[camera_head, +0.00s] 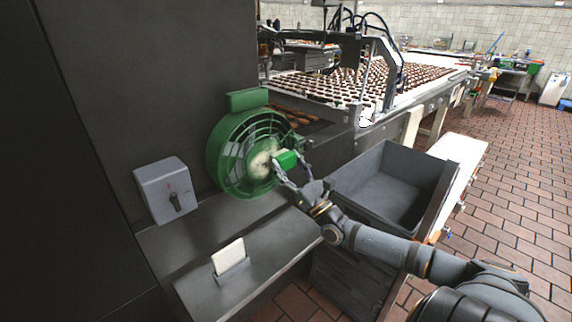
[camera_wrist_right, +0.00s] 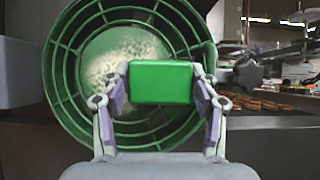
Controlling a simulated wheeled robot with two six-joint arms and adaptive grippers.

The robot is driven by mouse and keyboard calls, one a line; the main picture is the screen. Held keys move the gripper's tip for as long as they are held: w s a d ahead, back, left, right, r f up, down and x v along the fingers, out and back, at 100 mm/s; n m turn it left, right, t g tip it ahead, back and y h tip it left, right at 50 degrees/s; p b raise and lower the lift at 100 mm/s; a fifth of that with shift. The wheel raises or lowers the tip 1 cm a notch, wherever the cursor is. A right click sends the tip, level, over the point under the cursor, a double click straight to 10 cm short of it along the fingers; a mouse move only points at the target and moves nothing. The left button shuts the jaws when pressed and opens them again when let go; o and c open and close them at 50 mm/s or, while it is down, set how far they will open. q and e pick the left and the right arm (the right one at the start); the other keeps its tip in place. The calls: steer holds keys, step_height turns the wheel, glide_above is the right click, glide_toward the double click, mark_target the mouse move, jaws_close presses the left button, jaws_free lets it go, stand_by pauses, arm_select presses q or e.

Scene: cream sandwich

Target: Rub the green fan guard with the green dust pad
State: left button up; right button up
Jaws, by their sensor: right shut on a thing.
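The green fan guard (camera_head: 231,150) is a round ring with spokes, mounted upright beside the dark wall panel. A pale dusty patch (camera_head: 262,163) covers its middle; it also shows in the right wrist view (camera_wrist_right: 118,50). My right gripper (camera_head: 281,167) is shut on the green dust pad (camera_head: 287,159), a small block. In the right wrist view the pad (camera_wrist_right: 161,82) sits between both fingers, in front of the guard (camera_wrist_right: 60,75), over the lower right of the pale patch. I cannot tell whether the pad touches the guard. My left gripper is not in view.
A grey box with a knob (camera_head: 165,187) is left of the guard. A white card (camera_head: 229,256) stands on the ledge below. An empty grey crate (camera_head: 377,163) is to the right. Behind, a conveyor (camera_head: 432,88) carries rows of brown biscuits.

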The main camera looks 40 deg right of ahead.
steer(key=shift+r+p, duration=0.45)
steer(key=shift+r, duration=0.15)
steer(key=shift+f, duration=0.1)
steer(key=shift+a, duration=0.15)
